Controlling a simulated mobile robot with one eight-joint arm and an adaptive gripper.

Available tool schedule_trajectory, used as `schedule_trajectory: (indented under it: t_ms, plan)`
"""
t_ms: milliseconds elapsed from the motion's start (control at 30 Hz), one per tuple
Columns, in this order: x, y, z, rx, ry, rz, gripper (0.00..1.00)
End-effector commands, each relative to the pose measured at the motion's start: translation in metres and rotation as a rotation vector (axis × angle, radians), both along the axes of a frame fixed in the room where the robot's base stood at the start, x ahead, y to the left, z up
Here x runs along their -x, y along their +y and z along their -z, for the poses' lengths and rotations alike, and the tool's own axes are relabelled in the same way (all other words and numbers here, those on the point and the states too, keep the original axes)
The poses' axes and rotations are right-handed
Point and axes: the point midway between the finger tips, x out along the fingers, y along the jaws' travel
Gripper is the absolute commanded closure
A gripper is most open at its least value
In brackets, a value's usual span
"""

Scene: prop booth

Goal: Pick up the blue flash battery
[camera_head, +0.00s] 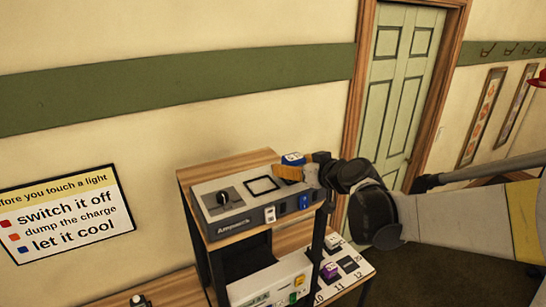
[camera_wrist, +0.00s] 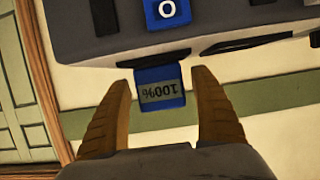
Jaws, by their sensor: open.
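The blue flash battery (camera_wrist: 162,105), with a grey display reading 100% upside down, sticks out of a dark slot in the grey unit (camera_wrist: 230,30) in the wrist view. In the head view, a blue block with a white patch (camera_head: 293,158), apparently the same battery, shows at the unit's back right edge. My gripper (camera_wrist: 162,76) is open, one orange finger on each side of the battery, with narrow gaps visible. In the head view, my gripper (camera_head: 289,173) reaches in from the right, and an orange finger hides the battery's lower part.
The Ampwerk unit (camera_head: 230,202) stands on a wooden-topped shelf (camera_head: 199,172). Its front has a white part (camera_head: 270,214) and a blue part (camera_head: 304,202). A white device (camera_head: 268,288) sits below, beside a numbered board (camera_head: 352,278) with a purple block (camera_head: 330,271).

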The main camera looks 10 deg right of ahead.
Motion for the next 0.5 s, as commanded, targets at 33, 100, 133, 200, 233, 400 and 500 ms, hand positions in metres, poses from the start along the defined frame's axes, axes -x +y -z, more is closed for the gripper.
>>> schedule_trajectory:
  t_ms: [33,100,133,200,233,400,500]
  plan:
    - [-0.0009,0.0005,0.0004,0.000,0.000,0.000,0.26]
    - [-0.0010,0.0004,0.0007,0.000,0.000,0.000,0.26]
    - [-0.0009,0.0004,0.0008,0.000,0.000,0.000,0.26]
    - [-0.0008,0.0004,0.0008,0.000,0.000,0.000,0.26]
    - [-0.0008,0.0004,0.0008,0.000,0.000,0.000,0.28]
    - [-0.0008,0.0002,0.0007,0.000,0.000,0.000,0.80]
    - [-0.0007,0.0002,0.0008,0.000,0.000,0.000,0.94]
